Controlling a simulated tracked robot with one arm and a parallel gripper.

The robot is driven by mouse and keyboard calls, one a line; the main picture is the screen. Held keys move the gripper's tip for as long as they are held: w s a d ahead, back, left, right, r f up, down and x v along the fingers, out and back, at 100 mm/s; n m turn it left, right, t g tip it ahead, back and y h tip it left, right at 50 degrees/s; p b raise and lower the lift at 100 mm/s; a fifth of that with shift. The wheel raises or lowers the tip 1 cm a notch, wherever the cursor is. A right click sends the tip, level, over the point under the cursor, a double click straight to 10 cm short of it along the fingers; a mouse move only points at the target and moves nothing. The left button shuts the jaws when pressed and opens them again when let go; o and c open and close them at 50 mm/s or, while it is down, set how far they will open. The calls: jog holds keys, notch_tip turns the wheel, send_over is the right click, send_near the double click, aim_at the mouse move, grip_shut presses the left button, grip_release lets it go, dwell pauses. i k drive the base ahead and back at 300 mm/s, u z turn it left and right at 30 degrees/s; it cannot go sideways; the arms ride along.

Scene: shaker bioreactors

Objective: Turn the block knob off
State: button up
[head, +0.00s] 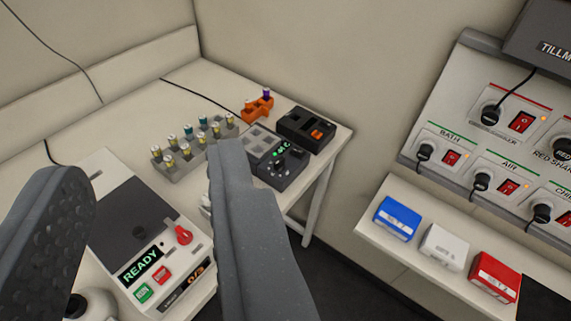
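A black control unit (283,167) with a small green display and dark knobs sits at the front right of the white bench, joined to a grey block with square wells (262,140). One of its knobs (281,162) may be the block knob; its label and setting are too small to read. My gripper (147,168) is open and empty, with its two grey fingers wide apart in the foreground. The right finger reaches up close to the left side of the control unit in the picture and hides part of the bench. Contact cannot be told.
A white machine (196,283) with a READY display and red knob (183,236) shows between the fingers. A tube rack (184,166), orange holder (262,104) and black device (307,128) stand on the bench. At right are a switch panel (470,110) and a shelf (377,230) with coloured boxes.

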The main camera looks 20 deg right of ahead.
aim_at(280, 166)
jog(key=u, duration=0.1)
jog(key=i, duration=0.9)
jog(key=z, duration=0.1)
